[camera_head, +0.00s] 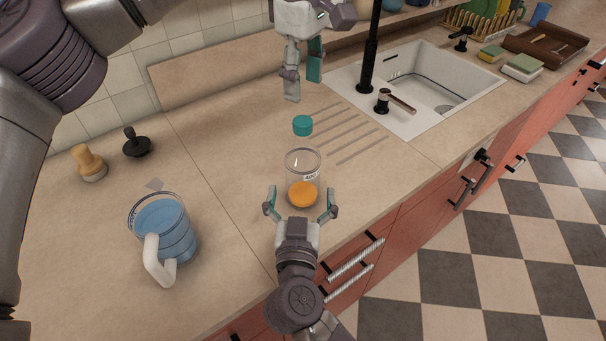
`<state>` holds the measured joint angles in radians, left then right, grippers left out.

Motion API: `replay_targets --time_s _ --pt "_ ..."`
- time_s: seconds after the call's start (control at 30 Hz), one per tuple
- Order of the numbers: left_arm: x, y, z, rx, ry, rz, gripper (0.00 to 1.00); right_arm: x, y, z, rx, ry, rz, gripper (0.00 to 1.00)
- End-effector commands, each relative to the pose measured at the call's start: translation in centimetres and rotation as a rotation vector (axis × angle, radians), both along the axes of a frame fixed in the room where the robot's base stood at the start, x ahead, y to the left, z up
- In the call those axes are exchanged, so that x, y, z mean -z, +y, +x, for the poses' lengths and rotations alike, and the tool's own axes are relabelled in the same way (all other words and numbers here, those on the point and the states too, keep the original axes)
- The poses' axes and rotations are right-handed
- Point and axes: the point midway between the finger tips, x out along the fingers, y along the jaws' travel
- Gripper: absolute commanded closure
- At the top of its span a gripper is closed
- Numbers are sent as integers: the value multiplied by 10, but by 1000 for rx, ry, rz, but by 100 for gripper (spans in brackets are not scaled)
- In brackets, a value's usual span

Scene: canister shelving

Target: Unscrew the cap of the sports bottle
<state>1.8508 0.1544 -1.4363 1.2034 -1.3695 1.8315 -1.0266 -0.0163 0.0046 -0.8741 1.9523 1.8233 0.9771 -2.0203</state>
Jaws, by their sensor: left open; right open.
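A clear, open-topped bottle (304,165) with orange contents at its bottom stands upright on the counter. A teal cap (302,125) shows apart from the bottle, just behind it in the picture, near the left end of the draining grooves. I cannot tell for sure if the cap rests on the counter. My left gripper (303,88) is open and empty above and behind the cap. My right gripper (301,207) is open in front of the bottle, one finger to each side of its lower part; contact is not clear.
A blue-filled measuring jug (162,230) with a white handle stands at the left. A wooden stamp-like tool (89,163) and a black one (136,144) stand behind it. The black faucet (369,60) and sink (440,80) are at the back right. The counter's front edge is close.

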Motion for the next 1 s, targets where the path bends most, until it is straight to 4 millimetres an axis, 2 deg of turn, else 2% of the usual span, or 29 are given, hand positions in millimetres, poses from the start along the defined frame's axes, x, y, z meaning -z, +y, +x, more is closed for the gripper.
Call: replay_targets --time_s 0.1,0.3,0.5,0.77,0.87,1.0 --pt "0 0 0 0 0 0 45 -1 -1 24 0 -3 -1 0" --pt "0 0 0 0 0 0 45 -1 -3 52 -1 -2 0 0" --pt "0 0 0 0 0 0 45 0 -4 64 0 0 2 0" --pt "0 0 0 0 0 0 45 0 -4 65 -1 0 2 0" --pt "0 0 0 0 0 0 45 0 -4 65 -1 0 2 13" --pt "0 0 0 0 0 0 45 0 -4 65 -1 0 1 37"
